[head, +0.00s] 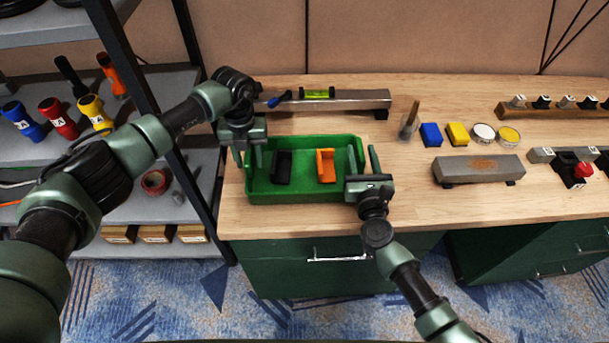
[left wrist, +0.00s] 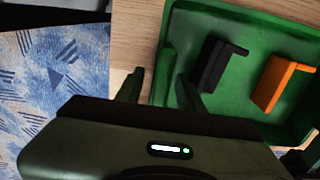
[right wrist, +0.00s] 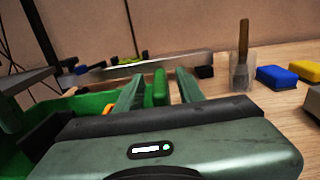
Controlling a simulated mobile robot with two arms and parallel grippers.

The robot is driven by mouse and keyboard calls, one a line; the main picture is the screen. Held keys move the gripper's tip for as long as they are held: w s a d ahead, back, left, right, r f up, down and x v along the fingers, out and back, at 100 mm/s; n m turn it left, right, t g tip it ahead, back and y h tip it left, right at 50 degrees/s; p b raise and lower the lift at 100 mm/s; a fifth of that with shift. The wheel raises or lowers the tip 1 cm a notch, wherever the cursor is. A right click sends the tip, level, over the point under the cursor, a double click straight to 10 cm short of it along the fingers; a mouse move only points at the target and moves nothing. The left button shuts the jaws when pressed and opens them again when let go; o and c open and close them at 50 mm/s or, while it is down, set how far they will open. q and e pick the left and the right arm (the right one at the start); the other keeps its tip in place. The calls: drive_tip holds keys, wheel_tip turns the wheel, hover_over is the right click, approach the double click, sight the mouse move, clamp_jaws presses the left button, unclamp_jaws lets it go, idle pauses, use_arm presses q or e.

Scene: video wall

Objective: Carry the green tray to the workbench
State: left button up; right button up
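The green tray (head: 305,193) sits on the left end of the wooden workbench (head: 290,222). A black angled block (head: 282,167) and an orange angled block (head: 326,166) lie inside it. My left gripper (head: 248,158) is open at the tray's left end; in the left wrist view its fingers (left wrist: 160,82) stand apart on either side of the raised end wall. My right gripper (head: 363,160) is open at the tray's right end; in the right wrist view a green upright piece of the tray (right wrist: 160,88) stands between its fingers, with gaps visible.
A grey bar with a green level (head: 318,93) lies behind the tray. A brush in a cup (head: 408,125), blue (head: 431,134) and yellow (head: 457,134) blocks and a grey stone (head: 478,168) are to the right. A shelf rack (head: 150,205) stands close on the left.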

use_arm(q)
wheel_tip(320, 180, up, 11)
drive_tip(key=shift+r, duration=0.1)
use_arm(e)
drive_tip(key=s, duration=1.2)
drive_tip(key=shift+d, duration=0.3)
